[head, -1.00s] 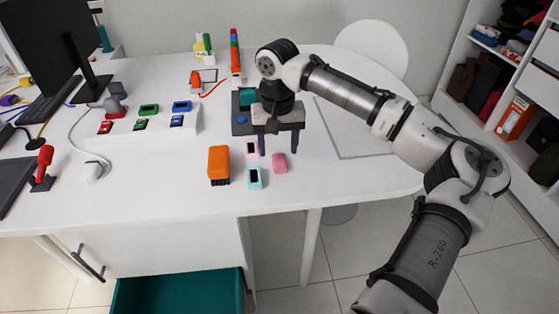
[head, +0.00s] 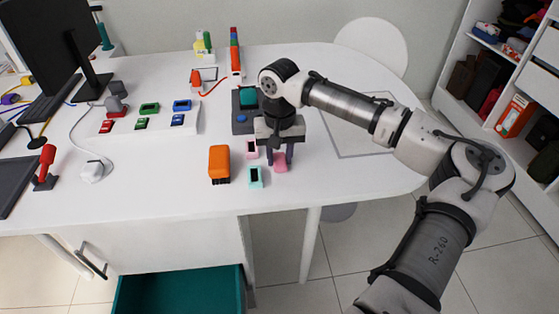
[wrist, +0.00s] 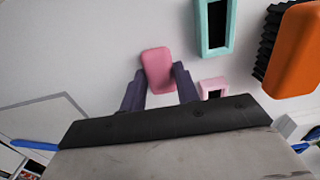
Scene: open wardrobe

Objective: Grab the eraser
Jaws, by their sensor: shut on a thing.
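The eraser (head: 280,163) is a small pink rounded block on the white table, in front of the grey box in the head view. It also shows in the wrist view (wrist: 157,68). My gripper (head: 280,160) points down over it, with its two dark fingers shut on the eraser's sides. In the wrist view my fingers (wrist: 160,85) flank the near part of the eraser, and its far end sticks out past the tips. I cannot tell whether the eraser is lifted off the table.
Close by on the white table (head: 330,187) are a mint sharpener-like piece (head: 255,177), a pink one (head: 252,149) and an orange brush (head: 219,164). The grey box (head: 243,112) stands behind. The table's right side is mostly clear. A teal drawer (head: 180,292) is open below.

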